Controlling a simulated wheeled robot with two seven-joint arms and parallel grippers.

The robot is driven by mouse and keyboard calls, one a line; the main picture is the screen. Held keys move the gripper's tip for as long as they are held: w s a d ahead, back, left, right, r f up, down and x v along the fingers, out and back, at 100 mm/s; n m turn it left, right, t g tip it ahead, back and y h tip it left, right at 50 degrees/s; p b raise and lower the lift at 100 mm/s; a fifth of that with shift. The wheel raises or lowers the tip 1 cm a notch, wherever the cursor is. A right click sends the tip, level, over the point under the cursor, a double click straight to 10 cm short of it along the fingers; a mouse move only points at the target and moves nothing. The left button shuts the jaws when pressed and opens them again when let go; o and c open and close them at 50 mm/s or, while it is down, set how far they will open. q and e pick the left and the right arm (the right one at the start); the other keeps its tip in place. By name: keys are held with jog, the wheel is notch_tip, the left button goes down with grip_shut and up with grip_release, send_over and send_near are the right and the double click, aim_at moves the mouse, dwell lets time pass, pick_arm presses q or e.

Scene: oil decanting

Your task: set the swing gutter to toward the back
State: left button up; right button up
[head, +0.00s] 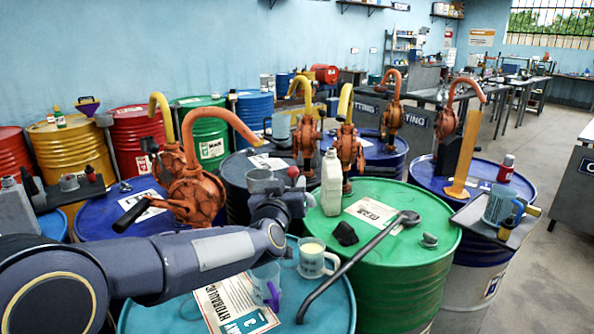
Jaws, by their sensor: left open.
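I cannot pick out the swing gutter with certainty. A long dark grey bar (358,264) with a rounded end lies across the green drum (395,262) and reaches past its near edge; I cannot tell whether it is a gutter or a tool. My right gripper is not in view.
Orange hand pumps (192,190) with curved spouts stand on several drums. A measuring jug (312,258) and a clear cup (265,283) stand on the near teal drum (340,303). A jug (500,207) sits on a side tray at the right. Floor is clear at right.

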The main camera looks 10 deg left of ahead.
aim_at(292, 176)
pick_arm(q)
jog(key=w, duration=0.7)
jog(key=shift+a+p, duration=0.25)
jog(key=shift+p, duration=0.1)
jog(key=shift+s, duration=0.1)
grip_shut()
